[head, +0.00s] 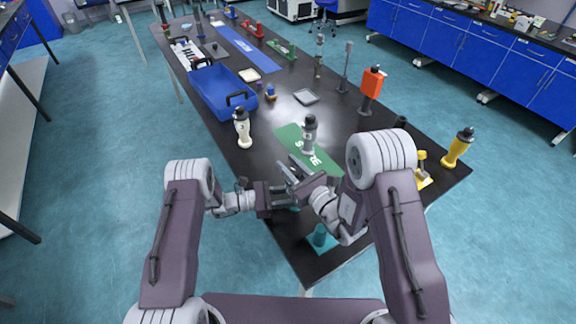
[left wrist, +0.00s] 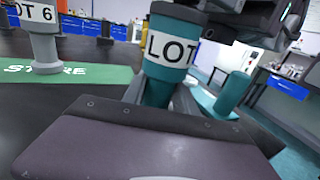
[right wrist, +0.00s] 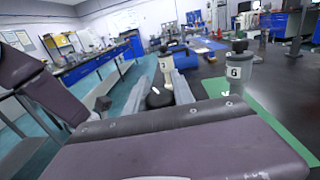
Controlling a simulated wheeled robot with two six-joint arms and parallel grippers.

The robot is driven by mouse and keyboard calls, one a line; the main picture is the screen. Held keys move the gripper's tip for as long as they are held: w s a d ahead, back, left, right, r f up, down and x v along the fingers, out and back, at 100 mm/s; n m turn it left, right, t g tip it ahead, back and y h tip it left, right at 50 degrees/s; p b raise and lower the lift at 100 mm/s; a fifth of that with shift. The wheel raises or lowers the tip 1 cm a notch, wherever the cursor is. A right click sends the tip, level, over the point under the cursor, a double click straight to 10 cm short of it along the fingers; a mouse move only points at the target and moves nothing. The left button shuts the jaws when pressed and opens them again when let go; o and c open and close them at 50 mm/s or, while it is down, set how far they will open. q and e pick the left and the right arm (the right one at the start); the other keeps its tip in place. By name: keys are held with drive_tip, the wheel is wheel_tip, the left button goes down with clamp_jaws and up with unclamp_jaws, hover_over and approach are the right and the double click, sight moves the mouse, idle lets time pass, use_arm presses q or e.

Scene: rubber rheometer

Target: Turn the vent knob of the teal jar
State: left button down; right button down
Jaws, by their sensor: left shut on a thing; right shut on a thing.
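The teal jar (left wrist: 160,85) with a white LOT label stands close in front of my left wrist camera, between the fingers of my left gripper (head: 283,196). That gripper is shut on its body. In the head view the jar is almost wholly hidden by my grippers. My right gripper (head: 300,176) is over the jar, at its top. In the right wrist view a black round knob (right wrist: 158,98) sits between the right fingers, which are shut on it. The knob's exact turn cannot be told.
A grey jar marked 6 (head: 309,135) stands on the green STORE mat (head: 290,140) just beyond my grippers. A white jar marked 3 (head: 242,128) is to the left. A teal post (head: 319,235) stands near the table's front edge. A blue tray (head: 222,104) lies farther back.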

drive_tip(key=c, duration=1.1)
unclamp_jaws()
drive_tip(key=shift+o, duration=0.2)
wheel_tip(320, 180, up, 10)
